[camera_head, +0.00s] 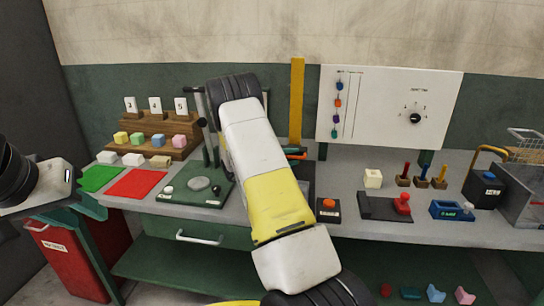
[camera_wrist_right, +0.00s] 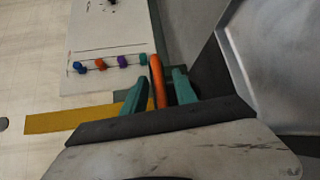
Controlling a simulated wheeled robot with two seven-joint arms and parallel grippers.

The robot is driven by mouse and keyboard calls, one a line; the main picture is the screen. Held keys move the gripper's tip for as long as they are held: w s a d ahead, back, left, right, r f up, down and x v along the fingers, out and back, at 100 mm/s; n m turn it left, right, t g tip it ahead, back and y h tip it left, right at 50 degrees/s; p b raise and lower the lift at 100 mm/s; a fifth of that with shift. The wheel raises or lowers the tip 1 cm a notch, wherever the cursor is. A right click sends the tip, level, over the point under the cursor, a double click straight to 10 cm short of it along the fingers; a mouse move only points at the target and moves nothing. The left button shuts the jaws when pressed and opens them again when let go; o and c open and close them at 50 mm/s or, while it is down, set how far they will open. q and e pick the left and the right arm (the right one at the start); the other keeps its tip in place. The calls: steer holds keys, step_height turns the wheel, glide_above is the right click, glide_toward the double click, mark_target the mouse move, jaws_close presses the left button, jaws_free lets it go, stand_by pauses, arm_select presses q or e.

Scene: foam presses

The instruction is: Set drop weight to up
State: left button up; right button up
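A tall yellow upright (camera_head: 297,100) stands at the back of the bench; it also shows in the right wrist view (camera_wrist_right: 50,119). An orange bar (camera_wrist_right: 157,80), which may be the drop weight's handle, lies between the teal fingers of my right gripper (camera_wrist_right: 160,88). Narrow gaps show on both sides of the bar, so the fingers look open around it. In the head view this gripper (camera_head: 295,153) is beside the upright's lower part, and my right arm hides much around it. My left gripper (camera_head: 92,203) is low at the bench's left edge; its opening is unclear.
A white panel (camera_head: 390,105) with coloured sliders and a knob stands behind. A green-based press (camera_head: 195,192) is left of my right arm. An orange-buttoned box (camera_head: 328,210) and a red-knobbed device (camera_head: 385,207) stand right. A red bin (camera_head: 80,265) is below left.

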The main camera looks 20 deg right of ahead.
jaws_close()
steer(key=shift+f, duration=0.15)
